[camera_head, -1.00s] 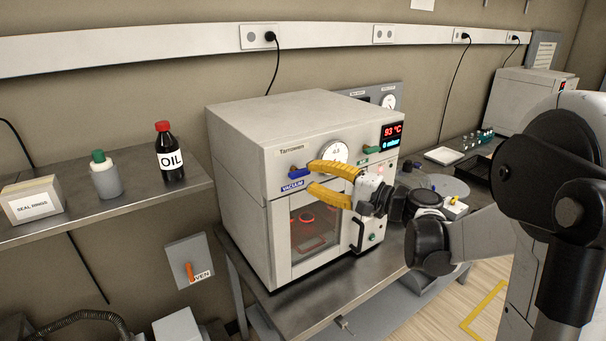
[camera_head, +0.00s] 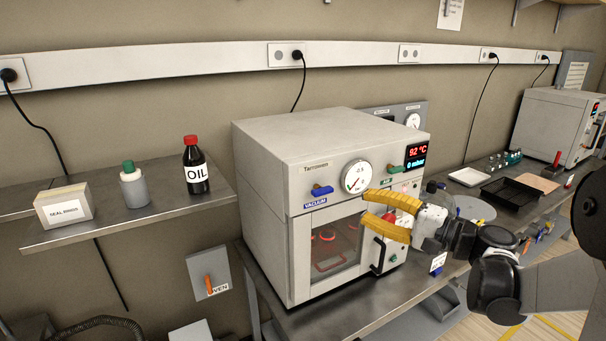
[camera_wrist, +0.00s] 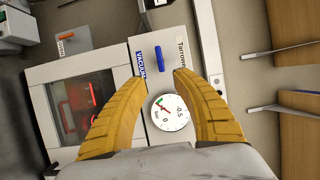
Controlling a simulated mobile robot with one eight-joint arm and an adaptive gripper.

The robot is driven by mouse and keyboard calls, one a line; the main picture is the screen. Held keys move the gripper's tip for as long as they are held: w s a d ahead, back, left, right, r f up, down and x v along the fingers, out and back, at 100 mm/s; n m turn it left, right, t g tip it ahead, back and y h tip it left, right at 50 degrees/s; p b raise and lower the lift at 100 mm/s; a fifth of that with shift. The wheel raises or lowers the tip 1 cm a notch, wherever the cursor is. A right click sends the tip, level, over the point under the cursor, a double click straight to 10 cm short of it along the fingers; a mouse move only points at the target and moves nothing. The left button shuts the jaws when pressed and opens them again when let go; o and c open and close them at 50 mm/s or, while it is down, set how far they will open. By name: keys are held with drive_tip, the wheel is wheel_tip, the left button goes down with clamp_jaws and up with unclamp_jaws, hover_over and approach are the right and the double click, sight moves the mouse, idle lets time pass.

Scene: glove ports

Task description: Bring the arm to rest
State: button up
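My gripper (camera_head: 366,206) has two yellow fingers and is open, with nothing between the tips. In the wrist view the parted fingertips (camera_wrist: 160,82) point toward the oven's front panel. The blue vacuum handle (camera_wrist: 160,58) shows just beyond the tips, apart from them; it also shows in the head view (camera_head: 321,190). The oven door window (camera_head: 336,246) glows red inside. The display (camera_head: 416,155) reads 92 °C.
A shelf at left (camera_head: 130,222) holds a seal rings box (camera_head: 64,207), a green-capped bottle (camera_head: 134,186) and an oil bottle (camera_head: 195,172). The bench at right carries a black tray (camera_head: 512,194) and another white instrument (camera_head: 552,125). Free air lies before the oven.

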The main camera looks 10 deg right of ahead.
drive_tip(key=s+a+f+n+g+h+b, duration=0.2)
drive_tip(key=s+a+f+n+g+h, duration=0.25)
drive_tip(key=s+a+f, duration=0.6)
drive_tip(key=s+d+f+n+g+h+b, duration=0.2)
drive_tip(key=s+f+n+h, duration=0.3)
drive_tip(key=s, duration=0.5)
drive_tip(key=shift+s+f+h+b, duration=0.15)
drive_tip(key=shift+f+h+b, duration=0.15)
drive_tip(key=shift+h, duration=0.85)
drive_tip(key=shift+n, duration=0.25)
